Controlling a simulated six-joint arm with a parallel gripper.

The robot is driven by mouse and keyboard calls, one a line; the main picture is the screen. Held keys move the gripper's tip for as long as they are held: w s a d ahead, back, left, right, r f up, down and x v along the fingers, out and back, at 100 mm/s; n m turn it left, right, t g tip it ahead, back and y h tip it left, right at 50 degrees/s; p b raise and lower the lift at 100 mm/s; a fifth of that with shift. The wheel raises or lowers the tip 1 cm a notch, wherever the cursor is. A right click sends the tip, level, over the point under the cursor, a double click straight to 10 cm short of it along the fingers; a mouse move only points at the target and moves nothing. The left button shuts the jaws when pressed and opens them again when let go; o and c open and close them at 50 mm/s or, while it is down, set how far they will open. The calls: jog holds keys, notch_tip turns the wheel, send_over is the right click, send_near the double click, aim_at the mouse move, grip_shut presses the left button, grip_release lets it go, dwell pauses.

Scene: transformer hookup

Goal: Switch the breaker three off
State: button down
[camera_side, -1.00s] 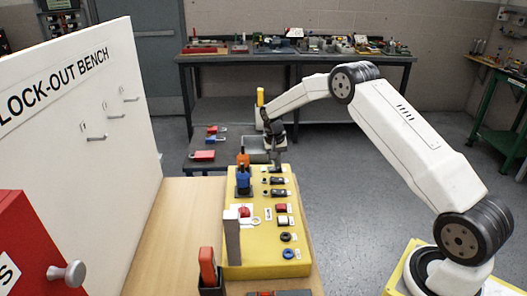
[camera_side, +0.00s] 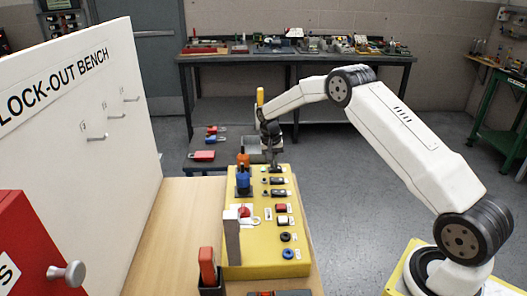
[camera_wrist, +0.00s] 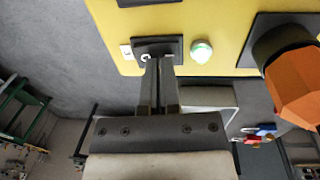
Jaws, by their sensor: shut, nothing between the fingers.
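The yellow panel (camera_side: 262,232) lies on the wooden bench and carries a row of black breakers. My gripper (camera_side: 275,166) is shut and empty, pointing down at the far end of the panel. In the wrist view its fingertips (camera_wrist: 159,58) are at the near edge of a black breaker (camera_wrist: 157,44); I cannot tell if they touch. A lit green lamp (camera_wrist: 201,51) sits beside this breaker. Two other breakers, one middle (camera_side: 279,181) and one nearer (camera_side: 279,193), show in the side view. The labels are too small to read, and the fingers partly hide the far breaker.
An orange plug (camera_wrist: 295,85) and a blue plug (camera_side: 243,178) stand up beside the breakers. A red button (camera_side: 244,211) and a grey upright plate (camera_side: 232,238) are nearer. A grey bin (camera_side: 256,145) is beyond the panel. The lock-out board (camera_side: 90,120) stands at left.

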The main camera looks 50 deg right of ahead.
jog(key=shift+s+a, duration=0.1)
jog(key=shift+a, duration=0.05)
dwell(0.3)
notch_tip(320, 180, up, 14)
jog(key=w+a, duration=0.1)
jog(key=shift+w, duration=0.15)
dwell(0.4)
jog(key=shift+s+d+r, duration=0.1)
jog(key=shift+s+d, duration=0.15)
jog(key=shift+s, duration=0.4)
dwell(0.4)
jog(key=f, duration=0.9)
jog(key=s+d+f, duration=0.1)
jog(key=f, duration=0.4)
jog(key=shift+s+d, duration=0.1)
